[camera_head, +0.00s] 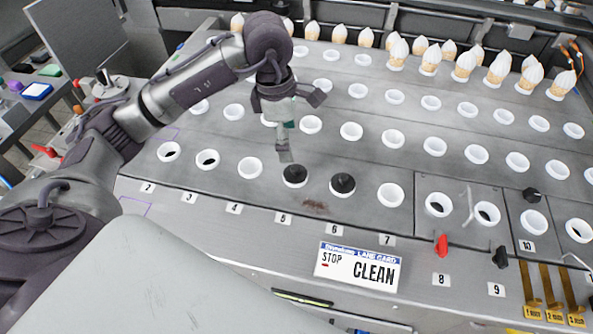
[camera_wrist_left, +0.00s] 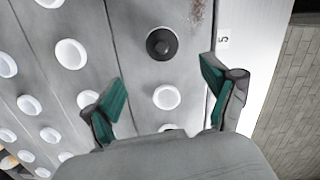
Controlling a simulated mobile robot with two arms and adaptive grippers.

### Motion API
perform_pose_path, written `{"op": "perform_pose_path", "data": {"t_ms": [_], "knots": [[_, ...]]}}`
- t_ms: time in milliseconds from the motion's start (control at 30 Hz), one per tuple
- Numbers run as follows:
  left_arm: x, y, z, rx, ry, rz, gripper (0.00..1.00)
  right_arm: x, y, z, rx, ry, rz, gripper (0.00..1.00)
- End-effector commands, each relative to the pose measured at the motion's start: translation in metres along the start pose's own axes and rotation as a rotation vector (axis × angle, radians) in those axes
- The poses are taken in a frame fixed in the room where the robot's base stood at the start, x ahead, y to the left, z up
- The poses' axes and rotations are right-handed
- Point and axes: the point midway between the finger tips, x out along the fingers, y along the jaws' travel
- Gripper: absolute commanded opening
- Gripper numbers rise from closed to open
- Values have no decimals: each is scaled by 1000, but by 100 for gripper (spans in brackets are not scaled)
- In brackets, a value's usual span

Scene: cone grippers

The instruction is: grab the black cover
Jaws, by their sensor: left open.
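One black cover (camera_head: 295,175) sits in a white ring on the grey panel, in the column above label 5. A second black cover (camera_head: 343,184) sits in the ring to its right, above label 6. A black cover (camera_wrist_left: 161,43) also shows in the left wrist view, beyond the fingertips and between their lines. My left gripper (camera_head: 300,125) hangs above the panel, just behind the first cover in the head view, apart from it. Its green-padded fingers (camera_wrist_left: 163,80) are spread wide and empty, with an empty white ring between them. My right gripper is not in view.
Rows of white rings cover the panel, most of them empty. White-topped cones (camera_head: 429,58) stand along the back. A sign reading STOP CLEAN (camera_head: 357,267) is at the front edge. Red (camera_head: 441,245) and black (camera_head: 501,257) knobs are at the front right.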

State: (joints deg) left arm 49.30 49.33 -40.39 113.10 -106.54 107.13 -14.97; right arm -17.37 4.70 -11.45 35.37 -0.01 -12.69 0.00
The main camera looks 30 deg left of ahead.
Motion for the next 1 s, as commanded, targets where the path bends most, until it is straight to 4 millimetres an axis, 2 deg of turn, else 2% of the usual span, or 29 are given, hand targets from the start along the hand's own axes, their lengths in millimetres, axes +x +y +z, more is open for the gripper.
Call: {"op": "perform_pose_path", "data": {"t_ms": [133, 367, 567, 700, 967, 1000], "knots": [[25, -1, 0, -2, 1, -4, 86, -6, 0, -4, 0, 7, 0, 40], [41, -1, 1, 0, 0, -3, 86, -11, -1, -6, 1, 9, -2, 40], [68, -6, 6, 1, 1, -7, 86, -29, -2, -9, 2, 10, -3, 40], [86, -4, 5, -1, 0, -2, 86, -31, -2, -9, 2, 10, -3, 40], [90, -4, 5, 1, -1, 1, 86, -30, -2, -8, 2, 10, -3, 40], [90, -4, 5, 1, -1, 1, 82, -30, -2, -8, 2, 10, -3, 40]]}}
